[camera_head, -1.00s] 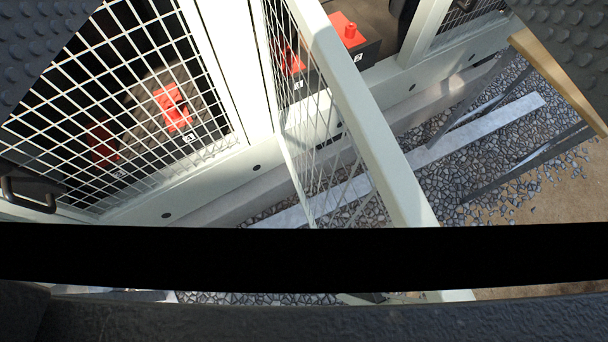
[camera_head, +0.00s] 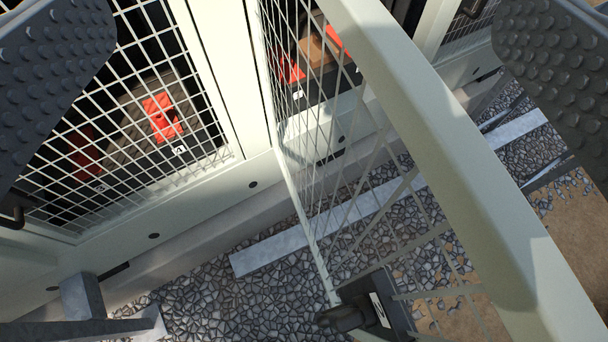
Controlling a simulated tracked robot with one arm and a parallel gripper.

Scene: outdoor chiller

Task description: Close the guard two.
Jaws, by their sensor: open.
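A guard (camera_head: 440,130), a pale metal frame with wire mesh, stands swung out from the cabinet. Its hinge side is near the upper middle, and its thick outer frame runs down to the lower right. A black latch or handle block (camera_head: 362,308) with a small pale label sits low on it; I cannot read the label, so its number is unclear. My gripper (camera_head: 305,90) is open, with one dark dimpled finger at the upper left and one at the upper right. The guard's upper frame shows between the fingers, with no visible contact.
A closed mesh panel (camera_head: 125,115) at left covers red switches (camera_head: 162,117) on dark boxes. A black handle (camera_head: 14,218) is at the left edge. Pale beams (camera_head: 265,258) and a grey bracket (camera_head: 85,300) lie over gravel. Open gravel (camera_head: 225,300) shows below.

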